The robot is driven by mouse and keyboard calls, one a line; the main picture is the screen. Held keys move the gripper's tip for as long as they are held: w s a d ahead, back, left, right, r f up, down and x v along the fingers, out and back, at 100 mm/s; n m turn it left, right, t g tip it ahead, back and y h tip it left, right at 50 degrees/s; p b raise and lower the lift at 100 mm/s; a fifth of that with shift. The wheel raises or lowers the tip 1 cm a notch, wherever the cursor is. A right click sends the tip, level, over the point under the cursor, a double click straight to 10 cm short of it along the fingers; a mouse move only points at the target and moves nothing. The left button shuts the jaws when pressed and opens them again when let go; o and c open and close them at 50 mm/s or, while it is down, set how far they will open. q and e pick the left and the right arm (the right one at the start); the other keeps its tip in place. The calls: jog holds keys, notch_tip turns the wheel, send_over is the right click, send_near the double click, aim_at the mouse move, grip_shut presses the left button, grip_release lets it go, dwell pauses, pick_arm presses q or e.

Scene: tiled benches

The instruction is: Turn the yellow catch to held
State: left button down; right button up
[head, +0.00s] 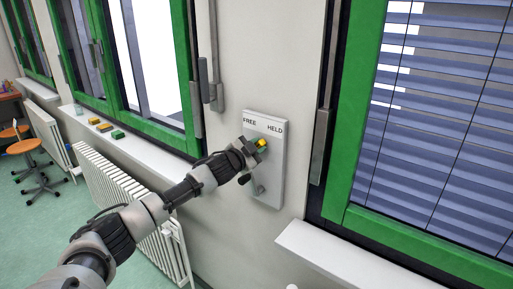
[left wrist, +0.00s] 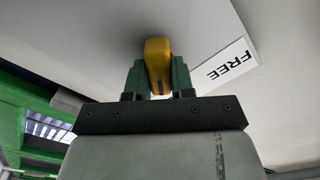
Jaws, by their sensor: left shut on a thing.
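The yellow catch (head: 263,142) sits on a pale panel (head: 266,190) fixed to the wall between two windows. The panel carries the label FREE at its upper left and HELD at its upper right. My left gripper (head: 256,146) is at the panel, its fingers closed around the catch. In the left wrist view the catch (left wrist: 157,62) stands between the two green-grey fingers, and the FREE label (left wrist: 231,66) shows to the right. The catch's exact angle is hard to tell. My right gripper is not in view.
Green-framed windows stand on both sides, with white sills (head: 340,262). Small yellow and green blocks (head: 104,127) lie on the left sill, above a white radiator (head: 130,200).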

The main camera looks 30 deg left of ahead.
pick_arm(q)
jog(key=c, duration=1)
grip_release()
jog(key=shift+o, duration=0.2)
jog(key=shift+s, duration=0.1)
jog(key=s+b, duration=0.6)
jog(key=s, duration=0.4)
jog(key=shift+s+a, duration=0.3)
jog(key=shift+a, duration=0.1)
